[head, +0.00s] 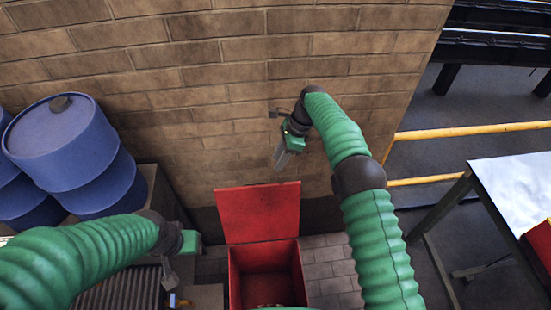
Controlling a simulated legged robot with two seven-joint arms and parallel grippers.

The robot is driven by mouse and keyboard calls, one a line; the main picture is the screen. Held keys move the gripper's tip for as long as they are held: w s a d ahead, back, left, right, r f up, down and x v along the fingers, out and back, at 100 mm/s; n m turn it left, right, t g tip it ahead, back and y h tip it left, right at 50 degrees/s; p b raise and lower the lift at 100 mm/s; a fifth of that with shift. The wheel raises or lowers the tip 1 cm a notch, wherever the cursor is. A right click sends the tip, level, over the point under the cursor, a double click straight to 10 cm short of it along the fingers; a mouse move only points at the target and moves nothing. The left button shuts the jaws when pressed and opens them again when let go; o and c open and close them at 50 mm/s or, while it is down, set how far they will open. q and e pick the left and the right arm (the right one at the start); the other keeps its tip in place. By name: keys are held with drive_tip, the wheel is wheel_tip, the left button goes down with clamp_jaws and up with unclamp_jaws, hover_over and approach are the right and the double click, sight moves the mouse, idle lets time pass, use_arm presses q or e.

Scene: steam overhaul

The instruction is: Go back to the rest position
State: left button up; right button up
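My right arm comes in from the bottom right and bends up over the scene. My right gripper (280,158) hangs from its end in front of the brick wall, above the open red lid. Its grey fingers point down and overlap in this view, so their opening is unclear. No object shows in them. My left arm comes in from the lower left. My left gripper (169,276) is low, left of the red box, pointing down. Its fingers are small and partly hidden, so I cannot tell its opening or whether it holds anything.
A red box (236,280) with its lid (258,213) raised stands by the brick wall (220,70). Blue barrels (60,145) stand at left. At right are a yellow rail (470,130) and a metal-topped table (515,185) with a red object (540,245). Floor shows between box and table.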

drive_tip(key=shift+s, duration=0.1)
drive_tip(key=s+d+f+n+t+h+b, duration=0.1)
drive_tip(key=s+d+f+n+b, duration=0.2)
drive_tip(key=s+n, duration=0.3)
drive_tip(key=s+d+f+n+t+h+b, duration=0.1)
drive_tip(key=s+d+n+b, duration=0.4)
drive_tip(key=s, duration=0.8)
drive_tip(key=s+d+f+n+t+h+b, duration=0.1)
drive_tip(key=s+d+f+n+b, duration=0.4)
drive_tip(key=s, duration=0.5)
drive_tip(key=shift+s+d+f+n+t+h, duration=0.2)
drive_tip(key=shift+s+d+n+t+h, duration=0.15)
drive_tip(key=shift+d+n+h, duration=0.35)
